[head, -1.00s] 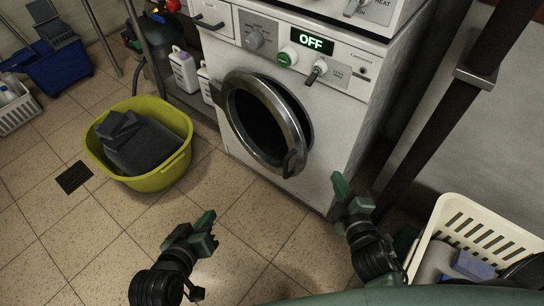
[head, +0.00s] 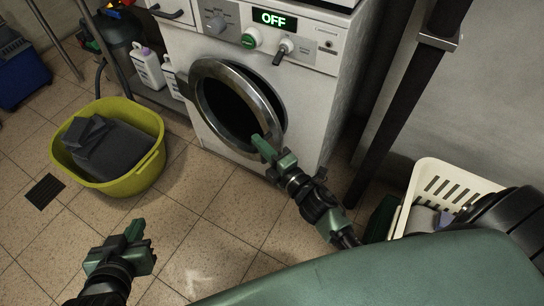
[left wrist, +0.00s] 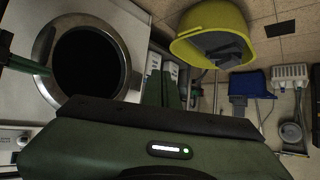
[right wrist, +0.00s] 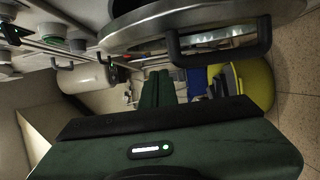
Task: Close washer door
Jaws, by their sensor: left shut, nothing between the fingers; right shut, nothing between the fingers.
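The washer (head: 300,90) is white, with a display reading OFF. Its round door (head: 276,92) has a metal ring around a dark centre and looks slightly ajar, with its hinge on the left. My right gripper (head: 262,146) is shut and empty, in front of the ring's lower right edge, hiding the handle in the head view. The dark handle (right wrist: 262,38) shows in the right wrist view, above and right of the fingers; contact cannot be told. My left gripper (head: 137,236) is shut and empty over the floor, away from the door. The left wrist view also shows the door (left wrist: 126,62).
A yellow tub (head: 140,178) with dark contents stands on the floor left of the washer. White bottles (head: 150,70) stand beside the washer. A cream basket (head: 412,195) is at the right, near a dark post (head: 400,110). Tiled floor between tub and washer is clear.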

